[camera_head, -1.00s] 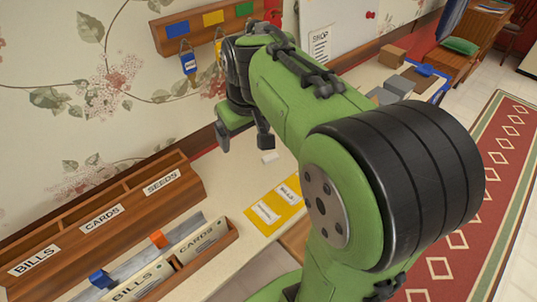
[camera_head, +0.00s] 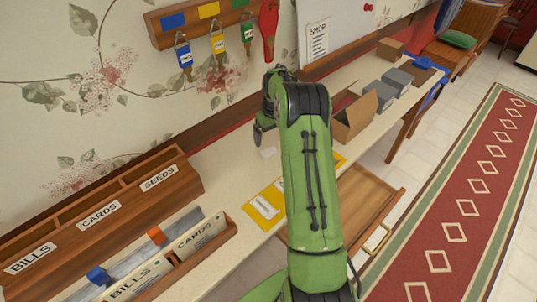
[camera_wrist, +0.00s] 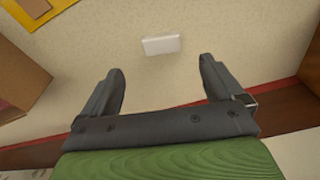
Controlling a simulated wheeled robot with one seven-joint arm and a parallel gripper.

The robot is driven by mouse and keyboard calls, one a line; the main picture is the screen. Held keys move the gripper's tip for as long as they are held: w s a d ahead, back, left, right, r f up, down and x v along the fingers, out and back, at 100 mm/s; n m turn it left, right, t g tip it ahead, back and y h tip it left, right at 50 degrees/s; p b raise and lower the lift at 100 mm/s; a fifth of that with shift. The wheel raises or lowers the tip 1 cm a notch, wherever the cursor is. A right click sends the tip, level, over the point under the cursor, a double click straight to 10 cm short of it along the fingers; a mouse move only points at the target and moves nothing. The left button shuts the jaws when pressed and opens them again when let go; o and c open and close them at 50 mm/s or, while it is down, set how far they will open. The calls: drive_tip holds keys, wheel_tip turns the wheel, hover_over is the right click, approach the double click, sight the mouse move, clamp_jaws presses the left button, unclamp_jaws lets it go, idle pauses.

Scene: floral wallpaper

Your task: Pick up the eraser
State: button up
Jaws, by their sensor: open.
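The eraser is a small white block (camera_head: 267,153) lying flat on the cream desk top. In the wrist view the eraser (camera_wrist: 161,45) lies ahead of my fingertips, near the middle between them. My gripper (camera_wrist: 159,75) is open and empty, with its two dark fingers apart and the eraser not between them. In the head view my gripper (camera_head: 258,135) hangs close to the eraser, a little above and behind it; part of it is hidden by my green arm.
An open cardboard box (camera_head: 357,118) stands right of my arm. An open wooden drawer (camera_head: 366,205) juts from the front. A wooden sorter (camera_head: 128,193) and card tray (camera_head: 222,238) are at left. Keys hang on the wall rack.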

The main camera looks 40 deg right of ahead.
sight(268, 151)
drive_tip(key=f, duration=0.5)
drive_tip(key=w+f+b, duration=0.1)
drive_tip(key=f, duration=0.2)
drive_tip(key=shift+a, duration=0.1)
drive_tip(key=shift+r, duration=0.15)
drive_tip(key=shift+c, duration=0.5)
drive_tip(key=c, duration=1)
drive_tip(key=shift+r, duration=0.1)
